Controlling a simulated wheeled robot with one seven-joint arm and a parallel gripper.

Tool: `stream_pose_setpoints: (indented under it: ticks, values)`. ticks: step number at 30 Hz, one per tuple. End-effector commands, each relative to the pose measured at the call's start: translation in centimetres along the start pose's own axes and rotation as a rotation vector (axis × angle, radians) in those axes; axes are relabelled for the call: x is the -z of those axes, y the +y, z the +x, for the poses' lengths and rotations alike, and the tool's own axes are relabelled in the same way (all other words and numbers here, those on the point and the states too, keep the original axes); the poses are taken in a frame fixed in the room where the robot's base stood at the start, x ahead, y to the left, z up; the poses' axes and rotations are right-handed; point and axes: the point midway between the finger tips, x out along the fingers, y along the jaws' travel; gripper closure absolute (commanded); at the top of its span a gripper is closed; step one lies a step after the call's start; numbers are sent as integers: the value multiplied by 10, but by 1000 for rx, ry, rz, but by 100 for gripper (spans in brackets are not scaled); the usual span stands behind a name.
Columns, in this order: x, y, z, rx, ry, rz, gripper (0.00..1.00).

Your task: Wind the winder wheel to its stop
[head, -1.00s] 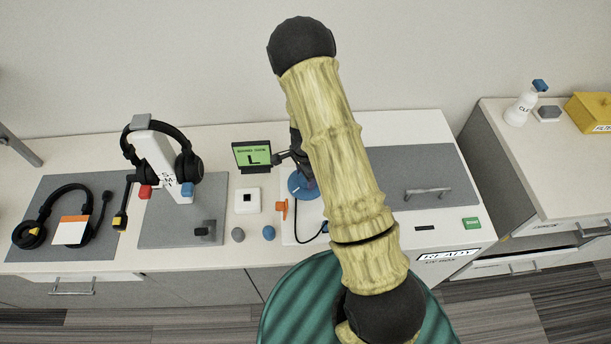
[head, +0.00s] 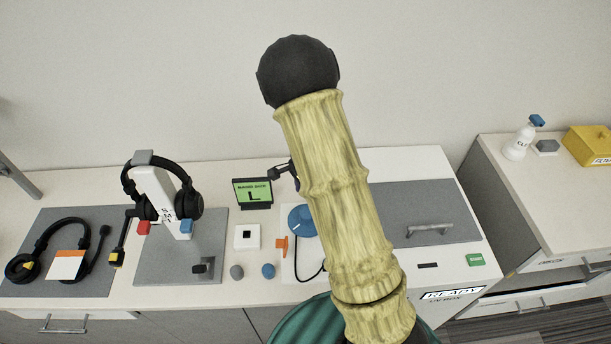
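The winder wheel appears to be the blue round knob (head: 302,220) with a white mark, on a white unit (head: 290,268) at the middle of the bench. My arm's large yellow link crosses in front and covers the right side of the wheel and the area behind it. A small dark part at the end of my arm (head: 281,172) shows left of the link, above the wheel in the picture. The fingertips cannot be made out, and no contact with the wheel is visible.
A small screen reading "BAND SIDE L" (head: 252,193) stands left of the wheel. Further left are a headphone stand (head: 157,196) and a grey mat (head: 30,278) with a headset. A grey handled lid (head: 440,205) and a "READY" display (head: 453,293) are on the right.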

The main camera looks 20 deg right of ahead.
Motion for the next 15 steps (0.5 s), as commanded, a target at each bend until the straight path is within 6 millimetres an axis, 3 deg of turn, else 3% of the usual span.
stream_pose_setpoints:
  ticks: [9, 15]
  values:
    - [0, -1, -63, 4, 0, -1, 36]
    - [0, -1, -81, 2, -1, 0, 36]
